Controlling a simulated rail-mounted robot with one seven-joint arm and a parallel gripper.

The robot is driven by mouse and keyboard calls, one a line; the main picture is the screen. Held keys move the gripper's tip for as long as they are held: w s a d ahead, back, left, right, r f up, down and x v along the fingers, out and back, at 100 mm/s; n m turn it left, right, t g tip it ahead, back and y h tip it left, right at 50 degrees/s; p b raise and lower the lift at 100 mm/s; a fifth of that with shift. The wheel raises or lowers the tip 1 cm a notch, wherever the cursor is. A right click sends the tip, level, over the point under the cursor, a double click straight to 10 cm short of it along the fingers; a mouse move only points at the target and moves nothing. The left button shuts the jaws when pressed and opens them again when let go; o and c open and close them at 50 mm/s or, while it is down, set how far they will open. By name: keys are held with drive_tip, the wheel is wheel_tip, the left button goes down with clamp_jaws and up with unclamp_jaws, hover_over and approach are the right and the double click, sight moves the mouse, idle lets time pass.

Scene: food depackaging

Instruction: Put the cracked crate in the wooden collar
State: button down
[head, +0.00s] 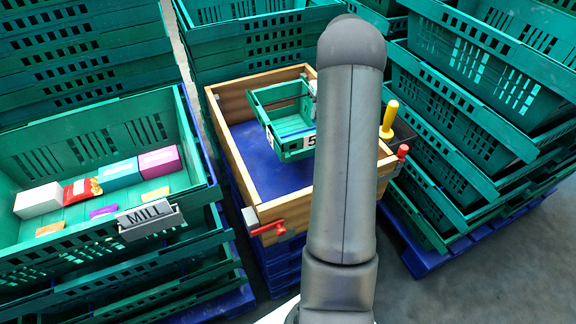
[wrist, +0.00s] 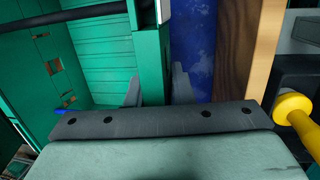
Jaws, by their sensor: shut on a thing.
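The small green crate (head: 288,126), with a numbered white label on its near wall, is inside the outline of the wooden collar (head: 283,209), toward its far part. It looks slightly tilted; I cannot tell whether it touches the floor or is held above it. In the wrist view, my gripper (wrist: 157,84) has one finger on each side of the crate wall (wrist: 150,60) and is shut on it. In the head view my arm hides the gripper and the crate's right side.
The collar stands on a blue pallet stack, with a red clamp (head: 268,228) at its front. A yellow handle (head: 389,118) rises beside its right side. Stacked green crates stand left, behind and right. A left crate (head: 90,238) marked MILL holds several packages. Blue floor shows inside the collar.

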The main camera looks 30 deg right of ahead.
drive_tip(key=shift+w+a+f+b, duration=0.15)
drive_tip(key=shift+w+f+b, duration=0.1)
drive_tip(key=shift+f, duration=1.6)
drive_tip(key=shift+w+a+f+b, duration=0.1)
drive_tip(key=shift+w+f+b, duration=0.15)
drive_tip(key=shift+f, duration=1.6)
drive_tip(key=shift+w+a+f+b, duration=0.15)
drive_tip(key=shift+w+f+b, duration=0.1)
drive_tip(key=shift+f, duration=1.75)
drive_tip(key=c, duration=1.3)
unclamp_jaws()
